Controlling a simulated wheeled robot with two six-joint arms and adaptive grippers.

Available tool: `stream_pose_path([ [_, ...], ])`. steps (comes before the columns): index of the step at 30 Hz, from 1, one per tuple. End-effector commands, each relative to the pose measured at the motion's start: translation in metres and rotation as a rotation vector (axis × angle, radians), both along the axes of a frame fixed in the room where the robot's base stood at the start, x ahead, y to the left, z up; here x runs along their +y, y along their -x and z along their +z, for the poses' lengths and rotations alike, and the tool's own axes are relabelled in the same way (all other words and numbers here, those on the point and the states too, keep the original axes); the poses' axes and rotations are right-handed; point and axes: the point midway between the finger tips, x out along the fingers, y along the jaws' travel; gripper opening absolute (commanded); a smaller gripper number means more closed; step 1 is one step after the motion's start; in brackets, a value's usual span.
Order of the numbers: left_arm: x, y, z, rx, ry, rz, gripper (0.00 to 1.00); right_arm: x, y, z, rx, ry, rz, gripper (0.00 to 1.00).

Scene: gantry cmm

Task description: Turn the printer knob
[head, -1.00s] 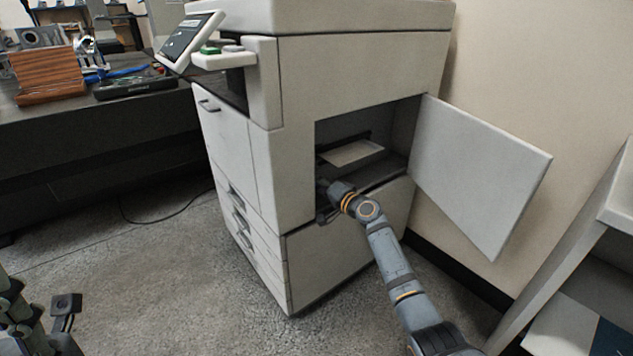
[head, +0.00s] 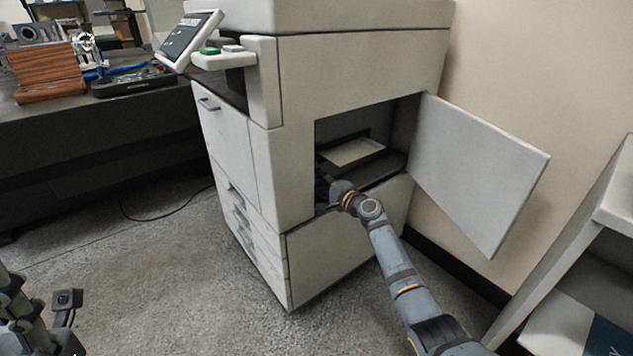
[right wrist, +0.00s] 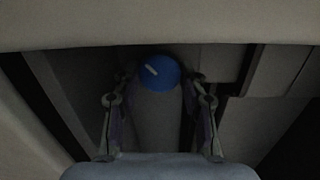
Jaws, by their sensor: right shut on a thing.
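The printer (head: 345,75) stands in the middle of the head view with its side door open. The blue round knob (right wrist: 158,73) shows in the right wrist view inside the dark bay; its white mark points to the upper left. My right gripper (right wrist: 158,85) reaches into the bay and is shut on the knob, one finger at each side. In the head view my right gripper (head: 325,190) is mostly hidden in the shadow of the bay. Part of my left gripper (head: 40,310) shows at the lower left edge, away from the printer; its jaws are not clear.
The open door (head: 480,175) stands out to the right of the bay. A light tray (head: 353,152) lies in the bay above my gripper. A desk (head: 100,130) is at the left and a shelf unit (head: 590,240) at the right. The floor before the printer is clear.

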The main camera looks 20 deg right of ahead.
Motion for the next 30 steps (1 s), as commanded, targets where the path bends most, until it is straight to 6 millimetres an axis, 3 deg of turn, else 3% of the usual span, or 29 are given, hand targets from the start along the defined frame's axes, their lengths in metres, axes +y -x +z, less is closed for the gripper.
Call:
stream_pose_path([
  [8,0.001,0.000,0.000,0.000,0.006,0.002,0.40,0.000,0.001,-0.002,0.004,0.001,0.001,0.11],
  [9,0.001,0.000,0.000,0.000,0.006,0.002,0.40,0.000,0.001,-0.002,0.004,0.001,0.001,0.45],
  [14,0.001,0.000,0.000,0.001,0.006,0.003,0.40,0.000,0.000,-0.002,0.003,0.001,0.001,0.65],
  [24,-0.001,-0.001,-0.001,0.004,-0.004,-0.001,0.40,-0.002,0.003,-0.001,0.001,0.003,0.000,0.65],
  [30,0.000,0.000,0.000,0.002,-0.002,0.000,0.40,-0.016,0.034,-0.001,0.001,0.008,0.000,0.65],
])
